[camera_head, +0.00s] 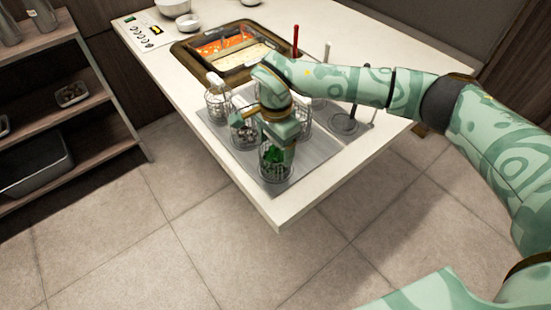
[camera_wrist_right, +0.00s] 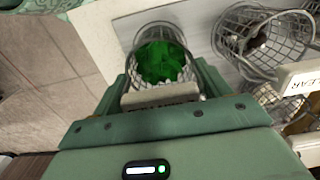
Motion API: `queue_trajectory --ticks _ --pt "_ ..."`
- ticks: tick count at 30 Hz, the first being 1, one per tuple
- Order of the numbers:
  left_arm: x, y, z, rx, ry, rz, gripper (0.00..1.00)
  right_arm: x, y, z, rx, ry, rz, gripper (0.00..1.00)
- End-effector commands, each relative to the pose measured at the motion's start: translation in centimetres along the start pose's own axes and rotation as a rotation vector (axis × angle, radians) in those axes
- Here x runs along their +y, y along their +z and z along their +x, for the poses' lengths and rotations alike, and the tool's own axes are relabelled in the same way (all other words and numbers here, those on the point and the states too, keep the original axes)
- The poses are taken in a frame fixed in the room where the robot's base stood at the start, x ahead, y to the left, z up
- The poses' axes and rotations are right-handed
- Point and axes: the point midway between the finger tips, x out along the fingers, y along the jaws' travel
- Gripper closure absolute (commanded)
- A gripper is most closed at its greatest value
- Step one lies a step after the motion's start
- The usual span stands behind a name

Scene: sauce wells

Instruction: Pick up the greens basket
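The greens basket (camera_head: 276,170) is a round wire basket with bright green contents, standing near the front corner of the grey mat on the table. In the right wrist view the greens basket (camera_wrist_right: 165,65) shows from above, with a pale label plate (camera_wrist_right: 160,95) on the near side. My right gripper (camera_head: 278,140) is over the basket, pointing down. In the wrist view its fingers (camera_wrist_right: 165,85) are apart, one on each side of the label plate. I cannot tell whether either finger touches it. My left gripper is not in view.
Other wire baskets (camera_head: 244,136) stand close behind on the grey mat (camera_head: 312,158). Behind them are a tray with red and pale sauce wells (camera_head: 178,50), bowls (camera_head: 174,8) and a red upright handle (camera_head: 295,40). A shelf (camera_head: 85,150) stands at left.

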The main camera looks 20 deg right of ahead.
Motion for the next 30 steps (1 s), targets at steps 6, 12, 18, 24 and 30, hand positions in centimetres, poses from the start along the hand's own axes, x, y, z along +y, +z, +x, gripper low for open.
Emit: queue_trajectory --ticks 6,12,18,24,30 --pt "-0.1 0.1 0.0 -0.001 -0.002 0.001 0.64 0.0 0.0 0.0 0.001 -0.001 0.0 0.51" --pt "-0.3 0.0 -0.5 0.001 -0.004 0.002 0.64 -0.1 -0.1 -1.3 0.002 -0.005 0.0 0.51" --pt "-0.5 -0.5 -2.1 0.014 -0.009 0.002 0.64 0.7 0.6 -5.0 0.002 -0.007 -0.003 0.51" --pt "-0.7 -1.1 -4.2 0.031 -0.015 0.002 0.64 3.9 3.5 -10.1 0.003 -0.007 -0.004 0.51" --pt "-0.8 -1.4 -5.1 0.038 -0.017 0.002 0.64 7.8 7.1 -11.9 0.001 -0.003 -0.005 0.51"
